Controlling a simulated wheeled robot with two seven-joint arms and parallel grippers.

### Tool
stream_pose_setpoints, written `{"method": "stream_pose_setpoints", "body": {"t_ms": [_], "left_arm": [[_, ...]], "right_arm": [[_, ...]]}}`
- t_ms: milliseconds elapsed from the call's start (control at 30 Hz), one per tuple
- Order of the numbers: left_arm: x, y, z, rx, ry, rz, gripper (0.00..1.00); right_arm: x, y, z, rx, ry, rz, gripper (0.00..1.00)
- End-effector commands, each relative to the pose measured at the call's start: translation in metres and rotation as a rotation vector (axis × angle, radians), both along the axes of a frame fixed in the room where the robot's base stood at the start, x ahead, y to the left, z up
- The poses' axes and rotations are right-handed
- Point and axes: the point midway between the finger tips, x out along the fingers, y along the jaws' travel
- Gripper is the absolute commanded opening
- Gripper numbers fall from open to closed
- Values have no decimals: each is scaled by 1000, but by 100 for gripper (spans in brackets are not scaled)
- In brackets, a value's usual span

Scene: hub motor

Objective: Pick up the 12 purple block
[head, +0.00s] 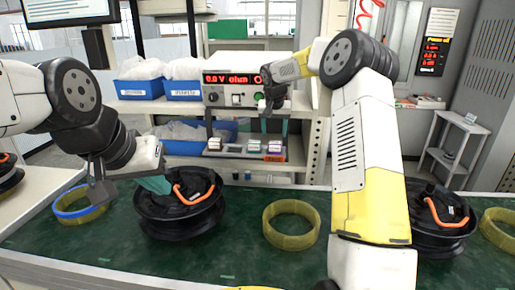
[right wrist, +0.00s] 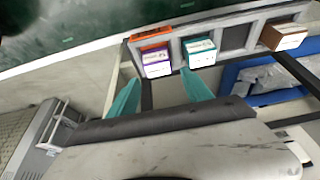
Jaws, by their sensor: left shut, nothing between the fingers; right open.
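The purple block (right wrist: 156,66) has a white label on top and sits in an end compartment of the grey tray (right wrist: 222,22). In the head view the purple block (head: 275,146) is at the right end of the row. My right gripper (head: 274,127) is open and empty, reaching over the tray's right part. Its two teal fingers (right wrist: 160,92) are spread apart in the right wrist view, short of the purple block and not around it. My left gripper (head: 155,184) is shut and empty beside a black hub motor (head: 180,212).
A teal-labelled block (right wrist: 199,52) sits beside the purple one, then an empty compartment, then a brown block (right wrist: 284,38). Yellow rings (head: 305,240) and another hub motor (head: 440,222) lie on the green table.

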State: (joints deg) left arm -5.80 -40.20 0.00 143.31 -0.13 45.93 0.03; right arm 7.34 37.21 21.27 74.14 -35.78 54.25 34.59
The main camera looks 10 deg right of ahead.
Motion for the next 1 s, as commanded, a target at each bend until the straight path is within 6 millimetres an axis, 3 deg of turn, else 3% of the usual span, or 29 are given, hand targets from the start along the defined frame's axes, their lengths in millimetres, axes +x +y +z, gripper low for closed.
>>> {"method": "stream_pose_setpoints", "body": {"t_ms": [600, 833, 1000], "left_arm": [[1, 0, 0, -2, -1, 1, 0], [1, 0, 0, -2, -1, 1, 0], [1, 0, 0, -2, -1, 1, 0]], "right_arm": [[26, -9, -67, 1, 2, 1, 58], [27, -9, -68, 0, 1, 2, 58], [27, -9, -68, 0, 1, 2, 25]]}}
